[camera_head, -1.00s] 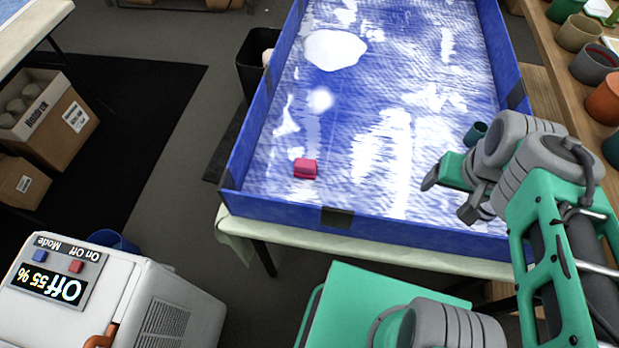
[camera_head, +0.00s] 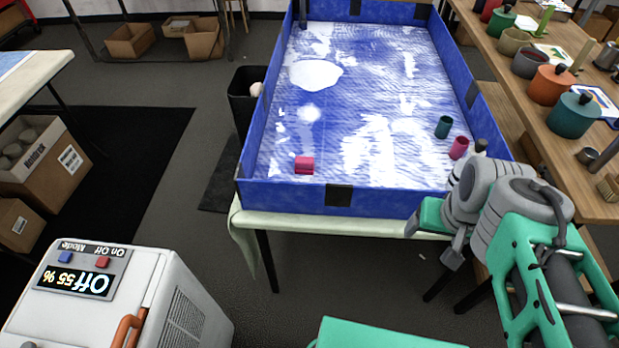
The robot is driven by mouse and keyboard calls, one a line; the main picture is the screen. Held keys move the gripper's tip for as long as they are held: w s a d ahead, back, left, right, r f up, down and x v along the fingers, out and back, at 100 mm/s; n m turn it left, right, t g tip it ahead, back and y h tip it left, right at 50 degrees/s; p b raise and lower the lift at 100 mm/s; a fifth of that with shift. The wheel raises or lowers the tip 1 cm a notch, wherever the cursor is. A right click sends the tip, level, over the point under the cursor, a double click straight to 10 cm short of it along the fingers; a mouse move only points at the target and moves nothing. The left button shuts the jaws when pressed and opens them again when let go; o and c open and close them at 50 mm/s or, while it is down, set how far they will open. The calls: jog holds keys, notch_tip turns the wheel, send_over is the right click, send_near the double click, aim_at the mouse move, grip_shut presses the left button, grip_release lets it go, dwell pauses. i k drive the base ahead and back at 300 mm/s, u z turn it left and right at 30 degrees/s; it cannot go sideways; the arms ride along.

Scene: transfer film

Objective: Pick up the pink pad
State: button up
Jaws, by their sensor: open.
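The pink pad (camera_head: 304,165) is a small block lying in the near left part of a blue-walled tray (camera_head: 405,203), close to its front wall. My gripper (camera_head: 428,237) is at the right, in front of the tray's near right corner. It is open and empty, well to the right of the pad and apart from it. The gripper and arm hide part of the tray's near right corner.
A white patch (camera_head: 316,74) lies at the far left. A shelf with pots (camera_head: 552,84) runs along the right. A white machine (camera_head: 120,295) stands front left.

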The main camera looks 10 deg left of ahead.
aim_at(303, 165)
jog(key=u, duration=0.95)
jog(key=i, duration=0.9)
jog(key=u, duration=0.5)
jog(key=k, duration=1.25)
jog(key=u, duration=0.25)
jog(key=i, duration=0.9)
jog(key=u, duration=0.35)
